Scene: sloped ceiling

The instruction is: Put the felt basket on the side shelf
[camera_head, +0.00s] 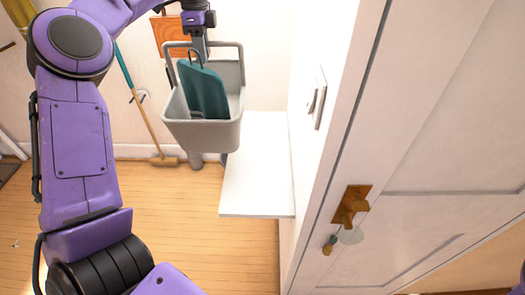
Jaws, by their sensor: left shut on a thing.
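The felt basket (203,135) is a grey open box with an upright handle, in the upper middle of the head view. A flat teal item with a dark loop (203,92) stands inside it. My left gripper (198,44) is above the basket, shut on its handle; its fingertips are partly hidden. The basket hangs roughly upright. The side shelf (258,180) is a white flat board on the wall, to the right of and partly behind the basket in the picture. Its visible top is bare. My right gripper is not in view.
A white door with a brass handle (351,205) fills the right side. A switch plate (317,98) is on the wall above the shelf. A broom (146,115) leans at the back wall. The wooden floor (200,235) in front is clear.

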